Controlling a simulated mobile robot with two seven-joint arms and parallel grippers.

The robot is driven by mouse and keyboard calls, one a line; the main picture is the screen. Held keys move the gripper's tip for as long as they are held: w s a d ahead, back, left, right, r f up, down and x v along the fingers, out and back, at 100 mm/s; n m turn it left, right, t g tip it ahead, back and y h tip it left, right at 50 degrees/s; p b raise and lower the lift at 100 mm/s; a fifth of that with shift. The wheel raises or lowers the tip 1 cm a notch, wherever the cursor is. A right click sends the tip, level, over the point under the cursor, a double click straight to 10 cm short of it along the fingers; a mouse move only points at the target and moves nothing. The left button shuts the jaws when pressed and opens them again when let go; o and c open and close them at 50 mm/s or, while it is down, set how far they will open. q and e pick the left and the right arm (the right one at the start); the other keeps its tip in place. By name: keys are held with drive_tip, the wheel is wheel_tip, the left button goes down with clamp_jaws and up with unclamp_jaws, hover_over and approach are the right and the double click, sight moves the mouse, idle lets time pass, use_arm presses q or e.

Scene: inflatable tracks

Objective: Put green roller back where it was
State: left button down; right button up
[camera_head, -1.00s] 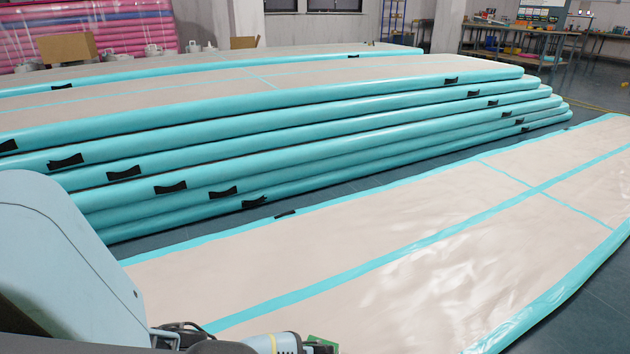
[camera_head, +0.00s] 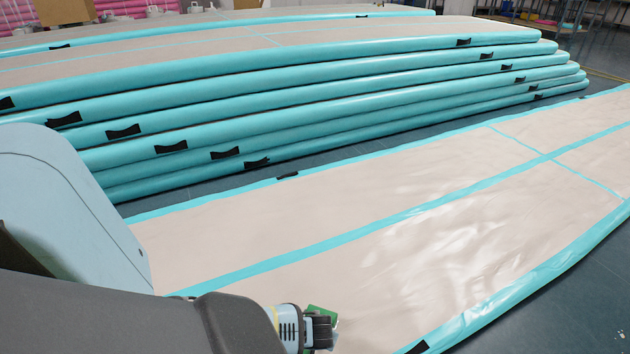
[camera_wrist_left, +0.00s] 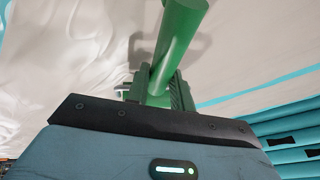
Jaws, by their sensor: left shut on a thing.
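The green roller (camera_wrist_left: 178,45) shows in the left wrist view, a smooth green cylinder rising from between the fingers of my left gripper (camera_wrist_left: 158,92). The gripper is shut on it. The far end of the roller runs out near the top of that view. In the head view my left gripper (camera_head: 318,330) is at the bottom centre, above the beige flat track. Only a small green piece of the roller (camera_head: 322,312) shows there beside it; the rest is hidden. My right gripper is not in view.
A beige track (camera_head: 400,260) with teal edges lies flat across the right. Several teal-sided tracks (camera_head: 300,90) are stacked behind it. A cardboard box (camera_head: 66,11) and pink rolls stand at the back left. Dark floor (camera_head: 560,315) is clear at the lower right.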

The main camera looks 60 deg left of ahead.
use_arm(q)
drive_tip(key=shift+f, duration=0.1)
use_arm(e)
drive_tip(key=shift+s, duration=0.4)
use_arm(q)
drive_tip(key=shift+f+b, duration=0.45)
drive_tip(key=shift+f, duration=0.05)
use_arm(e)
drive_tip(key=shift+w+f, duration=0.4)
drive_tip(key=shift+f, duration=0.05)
use_arm(q)
drive_tip(key=shift+f, duration=0.2)
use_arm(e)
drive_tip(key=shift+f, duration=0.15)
use_arm(q)
drive_tip(key=c, duration=1.3)
unclamp_jaws()
drive_tip(key=shift+o, duration=0.8)
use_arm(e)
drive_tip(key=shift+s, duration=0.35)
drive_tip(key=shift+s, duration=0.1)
